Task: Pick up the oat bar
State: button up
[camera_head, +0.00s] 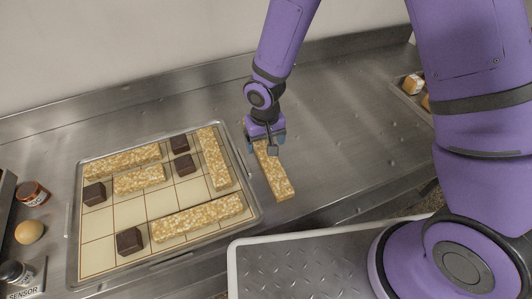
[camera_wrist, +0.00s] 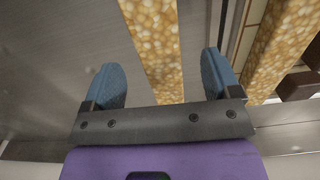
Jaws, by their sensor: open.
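A long, grainy golden oat bar (camera_head: 274,177) lies on the steel counter, just right of the tray. My gripper (camera_head: 265,138) is over the bar's far end, pointing down. In the wrist view the same bar (camera_wrist: 155,45) runs between the two blue fingers of my gripper (camera_wrist: 160,62). The gripper is open, with a gap on both sides of the bar. The far end of the bar is partly hidden by the gripper in the head view.
A tray (camera_head: 257,211) with a gridded cream surface holds several similar bars (camera_head: 198,218) and dark brown blocks (camera_head: 129,241). A jar (camera_head: 33,193) and an egg-like object (camera_head: 29,232) stand left. Another tray (camera_head: 412,101) sits at right. The counter behind is clear.

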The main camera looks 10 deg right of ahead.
jog(key=shift+w+d+f, duration=0.1)
jog(key=shift+f, duration=2.35)
jog(key=c, duration=1.2)
jog(key=shift+o, duration=0.2)
jog(key=shift+r, duration=0.15)
